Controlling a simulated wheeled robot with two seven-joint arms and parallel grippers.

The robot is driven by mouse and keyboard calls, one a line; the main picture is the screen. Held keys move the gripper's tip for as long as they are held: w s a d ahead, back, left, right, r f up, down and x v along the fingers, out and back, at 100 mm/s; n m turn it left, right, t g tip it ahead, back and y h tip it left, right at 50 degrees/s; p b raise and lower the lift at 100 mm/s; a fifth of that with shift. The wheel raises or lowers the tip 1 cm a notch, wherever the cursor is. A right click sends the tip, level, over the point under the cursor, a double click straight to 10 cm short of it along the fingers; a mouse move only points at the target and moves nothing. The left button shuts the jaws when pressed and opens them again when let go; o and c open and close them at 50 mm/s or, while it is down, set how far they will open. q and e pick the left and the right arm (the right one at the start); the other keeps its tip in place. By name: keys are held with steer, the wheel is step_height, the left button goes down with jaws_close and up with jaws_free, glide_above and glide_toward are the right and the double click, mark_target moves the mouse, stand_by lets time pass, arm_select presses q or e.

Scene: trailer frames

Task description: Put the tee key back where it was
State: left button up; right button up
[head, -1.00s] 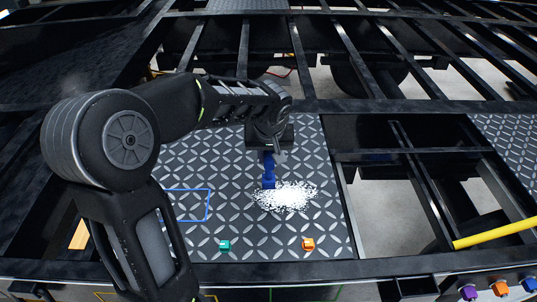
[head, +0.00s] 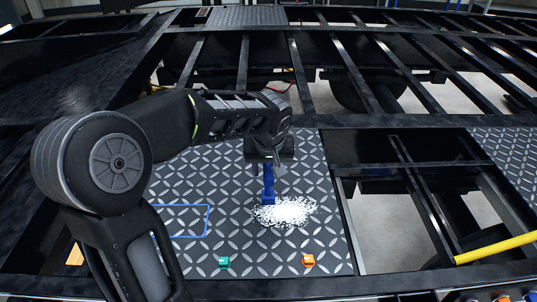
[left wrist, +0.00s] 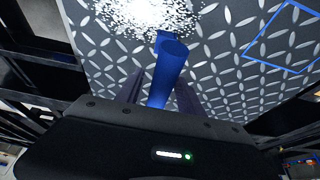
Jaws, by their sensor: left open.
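A blue piece, seemingly the tee key (head: 268,185), stands on the diamond-pattern plate beside a patch of white specks. It also shows in the left wrist view (left wrist: 168,70), running from between my fingers toward the plate. My left gripper (head: 268,166) is over the key's upper end with its jaws open. In the left wrist view the dark fingers of my left gripper (left wrist: 160,92) lie on either side of the key; whether they touch it I cannot tell. A blue outlined rectangle (head: 208,222) is marked on the plate to the left, partly behind my arm. My right gripper is not in view.
The patch of white specks (head: 286,213) lies right of the key's foot. A teal block (head: 223,263) and an orange block (head: 308,261) sit near the plate's front edge. An open frame bay (head: 395,225) and a yellow bar (head: 497,248) are at the right.

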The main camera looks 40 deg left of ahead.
arm_select(q)
steer(key=v, duration=1)
steer(key=shift+s+d+r+b, duration=0.1)
steer(key=shift+r+b, duration=0.2)
steer(key=shift+b, duration=0.1)
stand_by(1.2)
